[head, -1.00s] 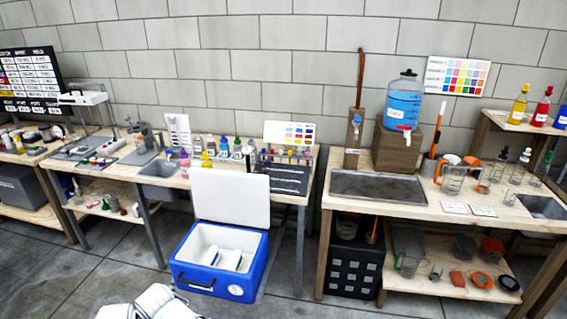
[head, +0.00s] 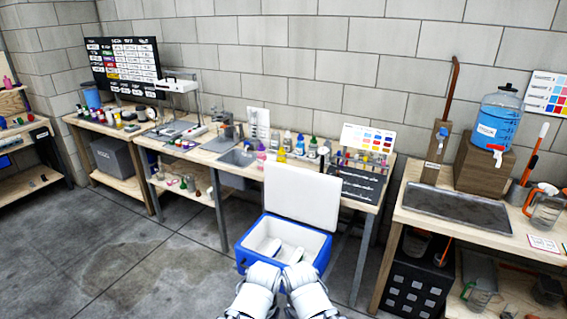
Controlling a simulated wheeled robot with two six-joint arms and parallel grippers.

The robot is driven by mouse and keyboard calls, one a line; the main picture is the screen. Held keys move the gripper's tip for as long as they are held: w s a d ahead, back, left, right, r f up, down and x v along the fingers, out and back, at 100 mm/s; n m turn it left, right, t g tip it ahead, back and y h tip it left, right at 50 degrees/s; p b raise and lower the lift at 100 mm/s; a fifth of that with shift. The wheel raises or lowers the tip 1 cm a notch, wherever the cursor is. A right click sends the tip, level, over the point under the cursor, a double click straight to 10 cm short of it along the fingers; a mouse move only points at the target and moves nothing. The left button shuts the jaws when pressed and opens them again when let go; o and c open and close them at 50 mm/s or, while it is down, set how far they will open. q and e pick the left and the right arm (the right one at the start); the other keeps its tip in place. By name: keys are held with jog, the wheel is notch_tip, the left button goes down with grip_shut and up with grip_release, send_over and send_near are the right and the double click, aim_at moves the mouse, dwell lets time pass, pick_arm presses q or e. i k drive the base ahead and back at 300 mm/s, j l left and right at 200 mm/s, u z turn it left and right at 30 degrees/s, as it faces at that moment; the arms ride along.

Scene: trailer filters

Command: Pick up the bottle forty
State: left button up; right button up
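Several small bottles stand in a row on the middle bench: a pink one (head: 261,159), a yellow one (head: 282,156), and pale ones with dark, blue or green caps, such as the green-capped bottle (head: 312,148). Their labels are too small to read, so I cannot tell which is bottle forty. My two white arms show at the bottom centre, side by side in front of the cooler. No gripper fingers are visible on either arm.
An open blue cooler (head: 284,238), white lid raised, stands on the floor before the bench with white items inside. A sink bench (head: 460,208) with a water jug (head: 498,118) is at right. Open concrete floor (head: 130,265) lies at left.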

aim_at(281, 158)
jog(key=i+j+z, duration=0.1)
jog(key=i+j, duration=0.3)
jog(key=i+j+z, duration=0.1)
jog(key=i+j, duration=0.25)
jog(key=i+j+z, duration=0.15)
jog(key=i+j, duration=0.25)
jog(key=i+j+z, duration=0.1)
jog(key=i+j, duration=0.2)
jog(key=j, duration=0.3)
jog(key=i+j+z, duration=0.1)
jog(key=i+j, duration=0.25)
jog(key=j, duration=0.15)
